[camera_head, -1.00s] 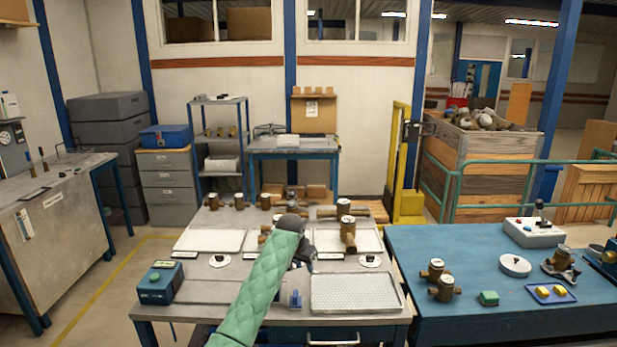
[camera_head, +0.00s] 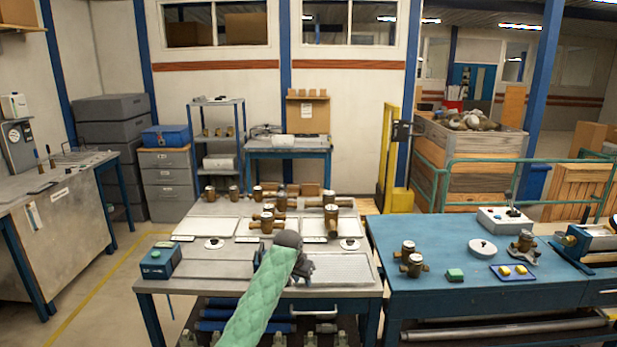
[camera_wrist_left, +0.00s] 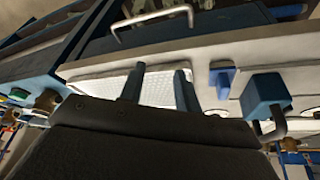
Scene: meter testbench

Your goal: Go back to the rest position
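My left arm, in a green quilted sleeve, reaches up from the bottom of the head view. Its dark left gripper (camera_head: 304,268) is over the front part of the grey workbench (camera_head: 215,292), beside the perforated tray (camera_head: 345,268). In the left wrist view the two fingers (camera_wrist_left: 160,88) stand apart with nothing between them, and the pale perforated tray (camera_wrist_left: 108,84) lies beyond them. The gripper looks empty. My right gripper is not in view.
Brass meters (camera_head: 331,220) stand at the back of the grey bench. A blue-green box (camera_head: 160,260) sits at its front left. The blue table (camera_head: 440,240) adjoins at right, with a white round lid (camera_head: 482,247) and more meters. Floor is open at left.

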